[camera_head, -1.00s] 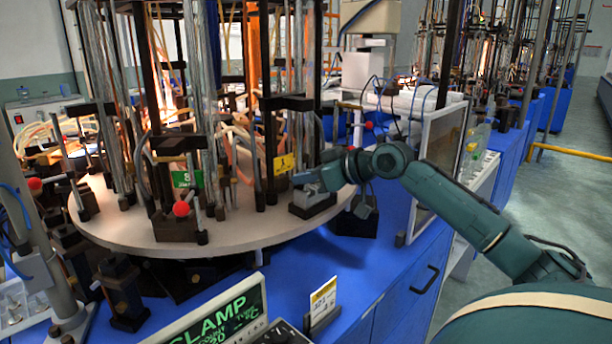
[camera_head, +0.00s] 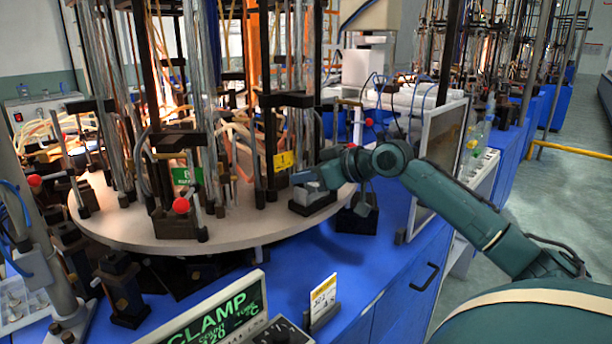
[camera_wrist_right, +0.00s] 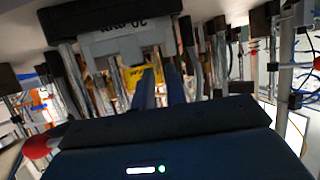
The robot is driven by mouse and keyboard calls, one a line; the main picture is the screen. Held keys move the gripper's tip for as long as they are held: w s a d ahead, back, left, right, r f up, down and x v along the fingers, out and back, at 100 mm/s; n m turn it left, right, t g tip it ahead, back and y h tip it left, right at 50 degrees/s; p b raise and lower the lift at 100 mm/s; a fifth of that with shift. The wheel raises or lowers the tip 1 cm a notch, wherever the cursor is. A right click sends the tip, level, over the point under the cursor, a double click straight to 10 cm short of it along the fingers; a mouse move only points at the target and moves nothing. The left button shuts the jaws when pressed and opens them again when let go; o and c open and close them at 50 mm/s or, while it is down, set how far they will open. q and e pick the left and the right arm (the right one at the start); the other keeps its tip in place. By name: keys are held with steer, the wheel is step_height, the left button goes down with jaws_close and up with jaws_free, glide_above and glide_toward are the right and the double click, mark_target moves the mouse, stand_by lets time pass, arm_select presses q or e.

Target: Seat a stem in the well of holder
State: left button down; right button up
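A small grey holder (camera_head: 309,194) on a dark base stands at the right edge of the pale round turntable (camera_head: 228,233). My right gripper (camera_head: 303,177) reaches in from the right, level with the holder's top and close to it. In the right wrist view, the grey holder (camera_wrist_right: 125,45) shows upside down at the top, with printing on it. The two dark blue fingers of the gripper (camera_wrist_right: 160,88) point toward it, close together. I cannot make out a stem or the well, nor whether anything is between the fingers. My left gripper is not in view.
Glass tubes, dark rods and clamps crowd the turntable behind the holder, with a yellow tag (camera_head: 284,161) and a red knob (camera_head: 181,206). A framed clear panel (camera_head: 441,150) stands to the right.

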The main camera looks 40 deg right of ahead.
steer(key=shift+s, duration=0.2)
steer(key=shift+b+v, duration=0.7)
steer(key=shift+v, duration=0.25)
steer(key=shift+b+v, duration=0.3)
steer(key=shift+v, duration=0.65)
steer(key=shift+s+d+r, duration=0.1)
steer(key=shift+s+r, duration=0.05)
steer(key=o, duration=0.6)
steer(key=shift+c, duration=0.2)
steer(key=shift+s+d+r+p, duration=0.1)
steer(key=shift+s+r+p, duration=0.35)
steer(key=shift+r, duration=0.25)
steer(key=shift+s+d+r+p, duration=0.1)
steer(key=shift+s+r+p, duration=0.35)
steer(key=shift+r, duration=0.2)
steer(key=shift+s+d+r+p, duration=0.15)
steer(key=shift+s+r+p, duration=0.25)
steer(key=shift+r, duration=0.3)
